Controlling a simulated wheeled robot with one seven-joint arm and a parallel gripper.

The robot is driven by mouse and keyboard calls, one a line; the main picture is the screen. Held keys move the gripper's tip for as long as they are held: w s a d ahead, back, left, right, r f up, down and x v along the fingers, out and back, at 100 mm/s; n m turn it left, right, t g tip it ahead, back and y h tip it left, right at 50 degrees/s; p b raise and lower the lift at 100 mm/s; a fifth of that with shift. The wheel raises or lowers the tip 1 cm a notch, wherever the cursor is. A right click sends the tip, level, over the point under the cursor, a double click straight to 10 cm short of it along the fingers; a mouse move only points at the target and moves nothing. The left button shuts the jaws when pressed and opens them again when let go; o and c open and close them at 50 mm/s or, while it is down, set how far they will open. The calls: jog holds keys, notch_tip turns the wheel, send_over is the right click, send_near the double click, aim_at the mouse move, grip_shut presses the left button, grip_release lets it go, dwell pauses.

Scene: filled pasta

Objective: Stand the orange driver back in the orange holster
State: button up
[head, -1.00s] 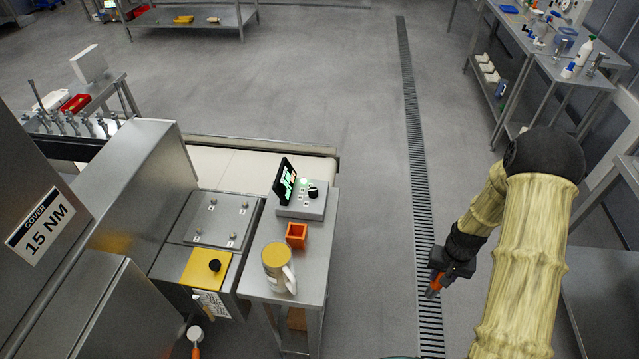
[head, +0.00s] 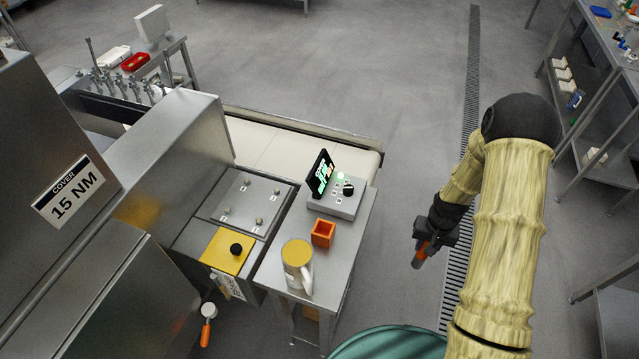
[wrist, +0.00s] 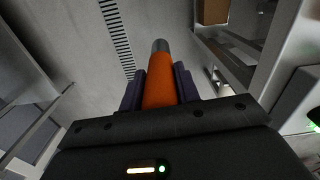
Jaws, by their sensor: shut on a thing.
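My gripper (head: 428,241) is shut on the orange driver (head: 419,256), to the right of the small steel table and out over the floor. In the wrist view the driver (wrist: 160,92) lies between the two dark fingers, its grey end pointing away from the palm. In the head view the driver hangs tilted below the fingers. The orange holster (head: 323,233) is a small open-topped square box on the small steel table. It looks empty and stands apart from the gripper, to its left.
A yellow plate with a black knob (head: 228,250) is to the left. An orange-handled tool (head: 207,325) is low at left.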

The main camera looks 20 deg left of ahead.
jog(key=shift+w, duration=0.1)
jog(key=shift+s, duration=0.2)
jog(key=shift+s+a+r, duration=0.1)
jog(key=shift+a+r, duration=0.1)
jog(key=shift+a, duration=0.05)
jog(key=a+r+n+p, duration=0.2)
jog(key=a+r, duration=0.4)
jog(key=a, duration=0.3)
jog(key=s+a+r+n+p, duration=0.1)
jog(key=a+r+n+p, duration=0.1)
jog(key=a+r, duration=0.4)
jog(key=s+a+r+n+p, duration=0.1)
jog(key=a+r+n+p, duration=0.2)
jog(key=a, duration=1)
notch_tip(320, 180, up, 3)
jog(key=shift+a+f, duration=0.1)
jog(key=shift+a, duration=0.25)
jog(key=shift+s, duration=0.15)
jog(key=shift+f+b, duration=1.35)
jog(key=shift+f, duration=0.4)
notch_tip(320, 180, down, 7)
jog(key=b, duration=0.4)
jog(key=shift+r+b, duration=0.15)
jog(key=shift+b, duration=0.2)
dwell(1.1)
